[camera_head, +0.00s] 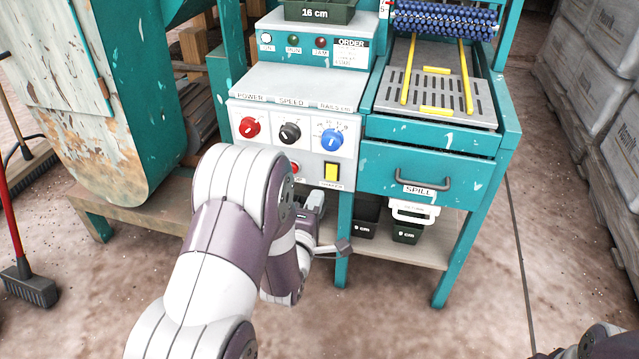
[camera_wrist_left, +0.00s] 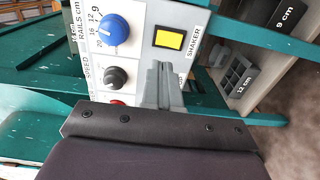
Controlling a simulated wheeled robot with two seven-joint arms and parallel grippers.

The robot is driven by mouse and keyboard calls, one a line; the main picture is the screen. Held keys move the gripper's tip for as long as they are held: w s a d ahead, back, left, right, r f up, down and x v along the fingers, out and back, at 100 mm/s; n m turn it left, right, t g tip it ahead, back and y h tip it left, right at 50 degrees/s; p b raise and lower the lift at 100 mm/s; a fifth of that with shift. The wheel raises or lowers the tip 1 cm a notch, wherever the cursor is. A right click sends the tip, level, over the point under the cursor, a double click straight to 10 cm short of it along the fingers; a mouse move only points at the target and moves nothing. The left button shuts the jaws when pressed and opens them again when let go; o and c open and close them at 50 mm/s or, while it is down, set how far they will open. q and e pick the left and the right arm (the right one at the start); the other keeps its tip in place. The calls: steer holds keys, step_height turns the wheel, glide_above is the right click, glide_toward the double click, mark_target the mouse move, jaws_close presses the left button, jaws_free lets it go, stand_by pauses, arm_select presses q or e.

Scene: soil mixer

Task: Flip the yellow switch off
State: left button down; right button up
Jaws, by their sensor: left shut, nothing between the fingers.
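The yellow switch (camera_head: 331,172) sits in a dark frame on the white control panel, above a SHAKER label, at the panel's lower right. It also shows in the left wrist view (camera_wrist_left: 169,39), just beyond the fingertips. My left gripper (camera_head: 317,198) is just below the switch in the head view, partly hidden by my own arm. In the wrist view its grey fingers (camera_wrist_left: 161,72) are together and empty, and seem apart from the switch. My right gripper does not show.
Red (camera_head: 250,127), black (camera_head: 290,133) and blue (camera_head: 332,140) knobs sit above the switch. A red button (camera_head: 294,168) is left of it, partly behind my arm. The SPILL drawer (camera_head: 430,172) is to the right, with bins (camera_head: 408,226) below.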

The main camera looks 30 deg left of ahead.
arm_select(q)
steer(key=p+v, duration=0.1)
steer(key=v, duration=0.3)
steer(key=shift+s+d+r, duration=0.1)
steer(key=shift+s+r, duration=0.1)
steer(key=shift+s, duration=0.15)
